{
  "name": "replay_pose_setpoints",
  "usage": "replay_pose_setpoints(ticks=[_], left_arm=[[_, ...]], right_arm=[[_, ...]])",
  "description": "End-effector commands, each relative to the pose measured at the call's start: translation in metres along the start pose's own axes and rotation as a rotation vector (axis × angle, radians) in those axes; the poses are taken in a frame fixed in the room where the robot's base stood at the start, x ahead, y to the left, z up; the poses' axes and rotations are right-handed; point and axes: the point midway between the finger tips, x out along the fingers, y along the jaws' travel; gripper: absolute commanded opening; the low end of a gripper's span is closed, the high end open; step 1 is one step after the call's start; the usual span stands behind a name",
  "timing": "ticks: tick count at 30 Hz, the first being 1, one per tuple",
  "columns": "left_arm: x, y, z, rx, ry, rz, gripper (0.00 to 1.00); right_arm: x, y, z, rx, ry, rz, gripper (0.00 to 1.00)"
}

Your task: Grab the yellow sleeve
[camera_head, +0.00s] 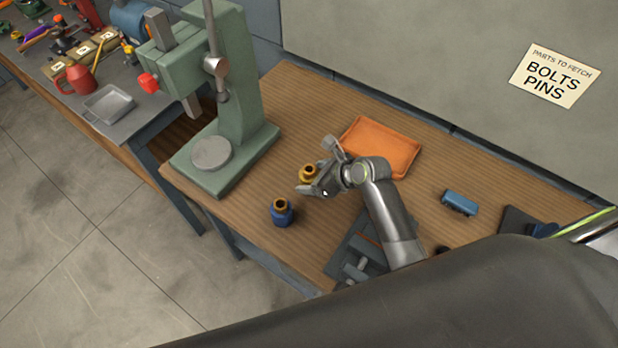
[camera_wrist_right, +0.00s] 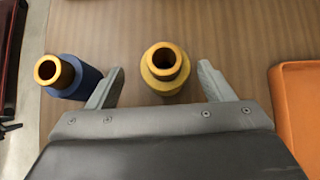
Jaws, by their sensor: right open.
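The yellow sleeve (camera_head: 309,174) stands upright on the wooden table, partly hidden by my right gripper in the head view. In the right wrist view the yellow sleeve (camera_wrist_right: 165,70) shows its round open top, ahead of and between the fingers. My right gripper (camera_head: 317,184) is open, and it also shows in the right wrist view (camera_wrist_right: 160,85). Its fingers lie to either side of the sleeve's near part, with gaps on both sides and nothing held. My left gripper is not in view.
A blue piece with a yellow top (camera_head: 282,212) stands close by, just outside the left finger in the wrist view (camera_wrist_right: 68,76). An orange tray (camera_head: 380,147) lies behind the gripper. A green press (camera_head: 240,130) stands left. A blue block (camera_head: 459,202) lies right.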

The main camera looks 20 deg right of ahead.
Motion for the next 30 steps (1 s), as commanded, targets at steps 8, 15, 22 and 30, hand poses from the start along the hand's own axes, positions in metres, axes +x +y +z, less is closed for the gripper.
replay_pose_setpoints(ticks=[8,15,22,30], left_arm=[[-0.008,-0.001,0.009,-0.001,-0.016,-0.001,0.36],[-0.009,-0.002,0.009,-0.001,-0.016,-0.002,0.36],[-0.009,-0.004,0.008,0.0,-0.014,-0.004,0.36],[-0.009,-0.004,0.007,0.0,-0.013,-0.004,0.36]], right_arm=[[0.026,-0.005,0.0,0.001,0.002,0.003,0.74],[0.047,-0.005,-0.001,0.001,0.002,0.001,0.74],[0.05,-0.006,-0.001,0.0,0.001,-0.001,0.74],[0.05,-0.006,-0.001,0.001,0.001,0.0,0.5]])
